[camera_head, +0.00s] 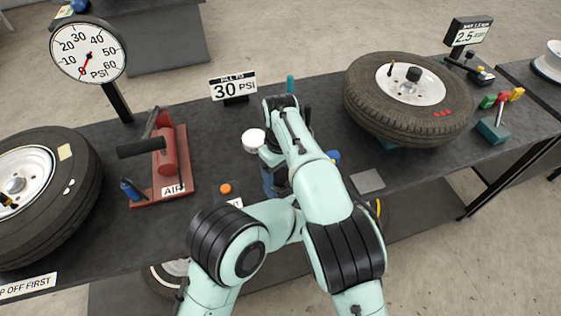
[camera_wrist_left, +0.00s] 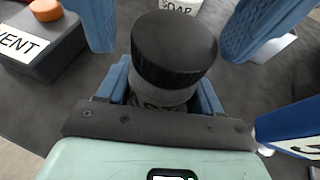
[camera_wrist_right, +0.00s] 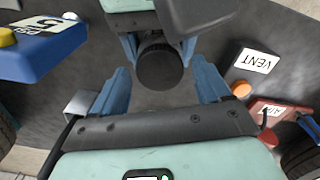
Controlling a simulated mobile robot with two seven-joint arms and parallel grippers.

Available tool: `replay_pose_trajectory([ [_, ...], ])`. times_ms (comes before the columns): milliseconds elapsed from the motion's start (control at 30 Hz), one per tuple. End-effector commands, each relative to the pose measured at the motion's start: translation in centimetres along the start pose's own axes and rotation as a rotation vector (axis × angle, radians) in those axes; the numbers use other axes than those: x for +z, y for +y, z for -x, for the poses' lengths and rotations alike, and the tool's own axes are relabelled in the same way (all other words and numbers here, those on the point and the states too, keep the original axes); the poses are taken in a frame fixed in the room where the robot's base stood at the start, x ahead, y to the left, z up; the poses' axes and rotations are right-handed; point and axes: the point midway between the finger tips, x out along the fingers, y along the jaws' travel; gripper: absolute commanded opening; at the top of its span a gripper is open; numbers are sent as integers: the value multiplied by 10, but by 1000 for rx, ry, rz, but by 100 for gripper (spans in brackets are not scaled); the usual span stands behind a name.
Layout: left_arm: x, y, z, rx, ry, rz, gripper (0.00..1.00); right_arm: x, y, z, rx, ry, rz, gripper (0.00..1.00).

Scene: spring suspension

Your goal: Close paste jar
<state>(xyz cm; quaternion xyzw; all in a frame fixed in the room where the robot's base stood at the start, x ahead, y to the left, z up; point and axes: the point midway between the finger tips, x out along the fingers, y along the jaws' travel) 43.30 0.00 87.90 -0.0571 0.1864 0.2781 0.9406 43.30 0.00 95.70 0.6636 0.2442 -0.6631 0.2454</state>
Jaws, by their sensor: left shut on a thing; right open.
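The paste jar shows in the left wrist view as a grey lettered body (camera_wrist_left: 165,98) under a broad black lid (camera_wrist_left: 174,48). My left gripper (camera_wrist_left: 163,92) is shut on the jar body and holds it upright. The black lid also shows from above in the right wrist view (camera_wrist_right: 160,66). My right gripper (camera_wrist_right: 160,80) is open, its blue fingers on either side of the lid and apart from it. I cannot tell how firmly the lid sits. In the head view my right gripper (camera_head: 268,182) is partly covered by my arm, and the jar is hidden.
A white soap pot (camera_head: 253,139) stands close by. The vent box with its orange button (camera_head: 225,188) and the red air pump (camera_head: 167,165) are to the left. A blue gauge box (camera_wrist_right: 40,50) is close on the other side. A wheel (camera_head: 410,98) lies at right.

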Motion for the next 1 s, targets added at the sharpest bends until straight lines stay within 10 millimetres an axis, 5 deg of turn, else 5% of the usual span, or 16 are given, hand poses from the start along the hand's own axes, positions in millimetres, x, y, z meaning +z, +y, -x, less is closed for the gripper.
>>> replay_pose_trajectory([
  [333,0,0,0,0,1,0,0,0,0,-3,0,0,0,73],
  [500,0,0,0,0,1,0,0,0,0,-3,0,0,0,18],
  [1000,0,0,0,0,1,0,0,0,0,-3,0,1,-150,18],
])
